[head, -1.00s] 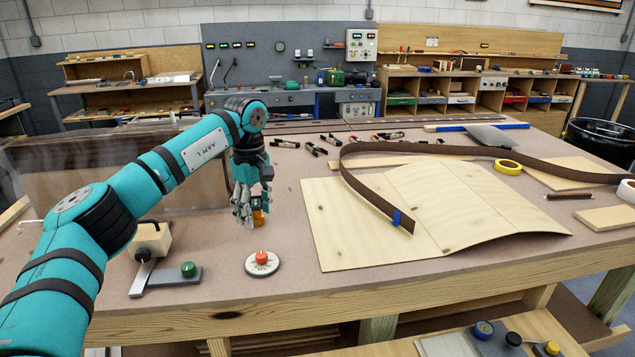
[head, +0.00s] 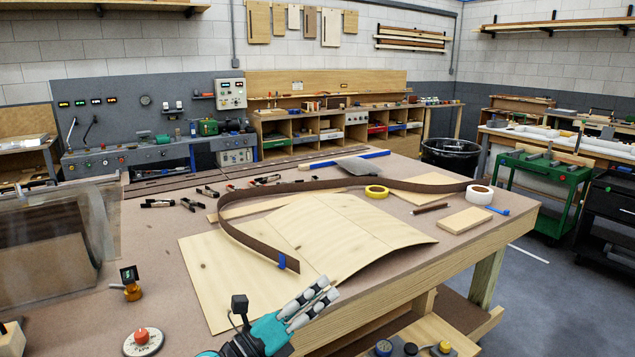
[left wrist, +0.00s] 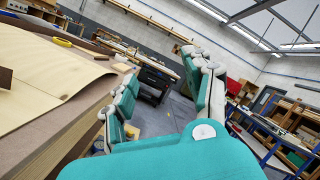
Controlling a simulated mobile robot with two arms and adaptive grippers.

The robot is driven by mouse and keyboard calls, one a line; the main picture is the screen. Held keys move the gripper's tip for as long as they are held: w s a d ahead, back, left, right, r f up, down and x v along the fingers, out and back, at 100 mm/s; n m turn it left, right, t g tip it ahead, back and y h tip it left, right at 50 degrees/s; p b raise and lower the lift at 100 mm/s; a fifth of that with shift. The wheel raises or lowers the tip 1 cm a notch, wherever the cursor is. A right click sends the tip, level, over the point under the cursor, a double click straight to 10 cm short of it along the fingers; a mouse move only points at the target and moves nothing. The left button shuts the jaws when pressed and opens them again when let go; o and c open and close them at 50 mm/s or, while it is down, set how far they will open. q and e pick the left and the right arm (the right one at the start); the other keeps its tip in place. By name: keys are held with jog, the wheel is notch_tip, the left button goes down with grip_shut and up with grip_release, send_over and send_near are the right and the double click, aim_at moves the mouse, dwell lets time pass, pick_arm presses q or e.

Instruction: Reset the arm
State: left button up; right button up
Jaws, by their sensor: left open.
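My left gripper (head: 327,289) is at the bottom middle of the head view, by the front edge of the workbench (head: 165,250). Its fingers are apart, empty and point up and to the right. In the left wrist view the gripper (left wrist: 160,66) has a finger on each side with nothing between them. An orange fitting with a small dark display (head: 132,290) stands on the bench at the left, well apart from the gripper. My right gripper is in neither view.
A curved veneer panel (head: 345,235) and a brown strap (head: 235,232) lie beyond my gripper. A red button on a white disc (head: 142,340) sits at the lower left. A green cart (head: 540,185) and black bin (head: 448,158) stand right, with open floor before them.

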pick_arm(q)
jog(key=s+a+f+n+t+y, duration=0.1)
jog(key=s+a+f+n+y, duration=0.2)
jog(key=a+f+n+y, duration=0.75)
jog(key=s+a+f+n+t+y, duration=0.1)
jog(key=s+a+f+n+y, duration=0.3)
jog(key=n, duration=1.1)
jog(key=s+a+f+n+g+y, duration=0.1)
jog(key=s+a+f+n+g, duration=0.15)
jog(key=s+f+g, duration=0.4)
jog(key=s+a+f+n+g, duration=0.1)
jog(key=s+f+n+g, duration=0.2)
jog(key=s, duration=0.7)
jog(key=s+a+f+n+g+y, duration=0.1)
jog(key=s+a+f+n+g, duration=0.15)
jog(key=s+f+n, duration=0.45)
notch_tip(320, 180, down, 22)
jog(key=s+m+g, duration=0.1)
jog(key=s+m, duration=0.1)
jog(key=m, duration=0.1)
jog(key=s+a+f+g, duration=0.1)
jog(key=s+a+f, duration=0.1)
jog(key=s+f, duration=1.5)
jog(key=shift+s+a+f, duration=0.25)
jog(key=shift+a, duration=0.1)
